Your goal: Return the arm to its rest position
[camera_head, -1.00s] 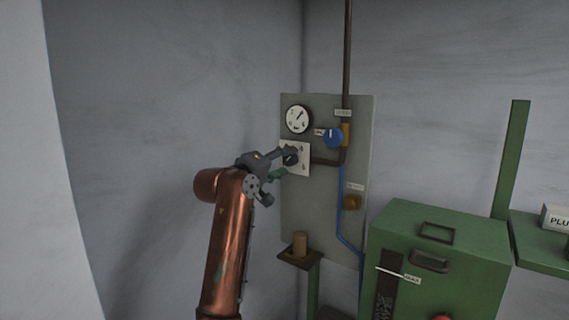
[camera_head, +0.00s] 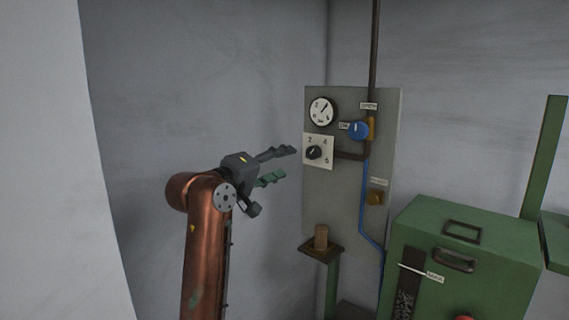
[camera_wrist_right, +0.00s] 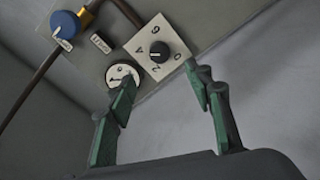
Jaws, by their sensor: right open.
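My right gripper (camera_head: 282,167) is open and empty in the head view, to the left of the grey panel and apart from it. Its copper arm (camera_head: 203,250) rises from the bottom of the picture. The black dial knob (camera_head: 314,152) on its white numbered plate (camera_head: 327,143) is uncovered. In the right wrist view, the two green fingers of the gripper (camera_wrist_right: 165,93) stand wide apart, with the black knob (camera_wrist_right: 159,51) beyond them and nothing between them. My left gripper does not show.
The grey panel (camera_head: 345,215) carries a round gauge (camera_head: 322,111), a blue knob (camera_head: 358,130) and pipes. A small shelf (camera_head: 312,247) with a brown cylinder (camera_head: 321,237) is below. A green cabinet (camera_head: 480,265) stands at right. A pale wall edge (camera_head: 50,160) is at left.

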